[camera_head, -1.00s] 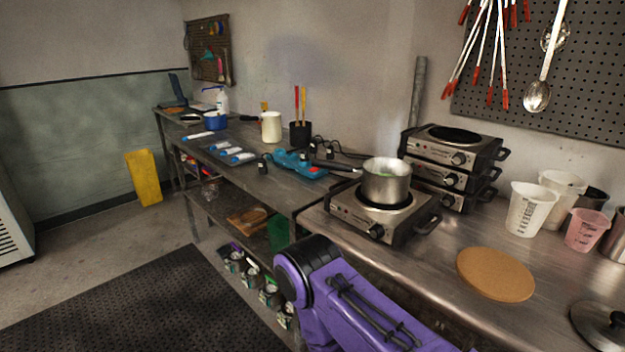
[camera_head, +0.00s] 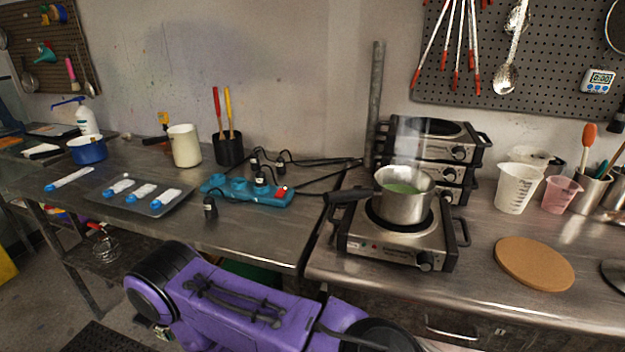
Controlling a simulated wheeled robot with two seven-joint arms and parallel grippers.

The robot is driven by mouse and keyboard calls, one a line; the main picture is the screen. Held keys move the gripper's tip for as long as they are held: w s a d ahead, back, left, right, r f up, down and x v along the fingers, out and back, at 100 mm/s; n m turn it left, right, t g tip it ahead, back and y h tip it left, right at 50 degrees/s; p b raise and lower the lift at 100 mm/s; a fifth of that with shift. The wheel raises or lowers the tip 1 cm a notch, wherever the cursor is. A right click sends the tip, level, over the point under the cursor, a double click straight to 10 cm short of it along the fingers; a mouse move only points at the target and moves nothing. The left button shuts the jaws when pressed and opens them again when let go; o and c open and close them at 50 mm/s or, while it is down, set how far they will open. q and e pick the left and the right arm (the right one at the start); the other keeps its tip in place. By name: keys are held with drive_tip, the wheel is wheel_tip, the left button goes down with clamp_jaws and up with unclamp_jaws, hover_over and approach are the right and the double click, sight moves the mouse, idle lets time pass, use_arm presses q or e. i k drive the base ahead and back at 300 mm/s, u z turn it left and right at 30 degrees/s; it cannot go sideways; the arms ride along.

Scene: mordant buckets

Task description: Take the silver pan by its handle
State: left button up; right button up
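The silver pan (camera_head: 404,207) sits on the single hot plate (camera_head: 395,245) near the middle of the view. It holds something green, and faint steam rises above it. Its dark handle (camera_head: 349,195) points left, over the gap between the two tables. A purple arm of mine crosses the bottom of the view in front of the tables, below the pan. No gripper fingers show, and nothing is seen touching the pan or its handle.
A teal power strip (camera_head: 247,190) with cables lies left of the handle. Stacked hot plates (camera_head: 432,150) stand behind the pan. A round cork mat (camera_head: 534,262), a measuring cup (camera_head: 516,187) and a pink cup (camera_head: 561,194) are to the right. A tray (camera_head: 141,190) lies left.

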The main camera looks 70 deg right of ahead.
sight(396, 204)
drive_tip(key=i, duration=1.9)
drive_tip(key=z, duration=4.1)
